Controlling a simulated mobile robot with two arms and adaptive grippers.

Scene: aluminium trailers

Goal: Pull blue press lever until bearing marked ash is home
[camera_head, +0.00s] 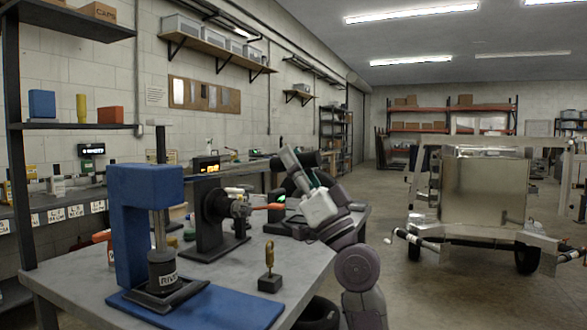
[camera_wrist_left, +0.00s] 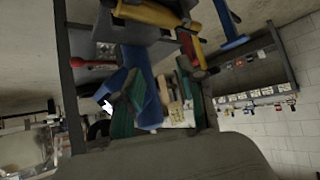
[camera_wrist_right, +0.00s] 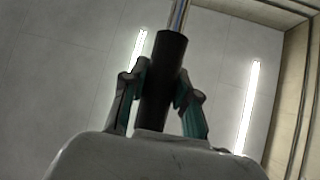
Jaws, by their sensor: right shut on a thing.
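The blue press (camera_head: 140,215) stands on the bench at the left in the head view, a C-shaped frame on a blue base. A dark cylinder marked "RIV…" (camera_head: 163,272) stands under its ram. My right gripper (camera_head: 303,160) is at a black lever grip. In the right wrist view its fingers are closed around the black grip (camera_wrist_right: 163,85), and a metal rod runs up from it. Where the rod joins a press is not clear. My left gripper (camera_wrist_left: 158,105) shows only in its wrist view, fingers apart. I can read no "ash" mark.
A dark press (camera_head: 210,215) with an orange handle stands behind the blue press. A small brass-topped tool on a dark block (camera_head: 269,275) stands at the bench's front. A shelf (camera_head: 75,126) is at the left; an aluminium trailer (camera_head: 480,190) is at the right.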

